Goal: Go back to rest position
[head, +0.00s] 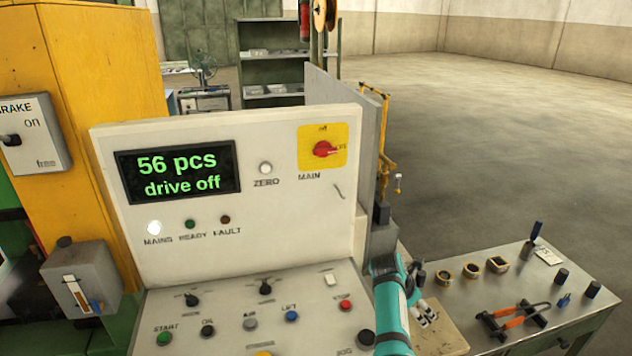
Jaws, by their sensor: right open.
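My right arm comes up from the bottom edge in the head view, in front of the right side of the control desk. My right gripper (416,276) is a small dark shape beside the teal wrist, near the left end of the metal table. It is open, and I see nothing held in it. Part of it is hidden by the wrist. My left gripper is not in view.
The control desk (255,240) with display (178,171) reading "56 pcs, drive off" stands close ahead. The metal table (478,300) at right bears rings, orange-handled tongs (515,318) and small dark cylinders. A yellow machine (110,75) stands left. Open floor (500,150) lies beyond.

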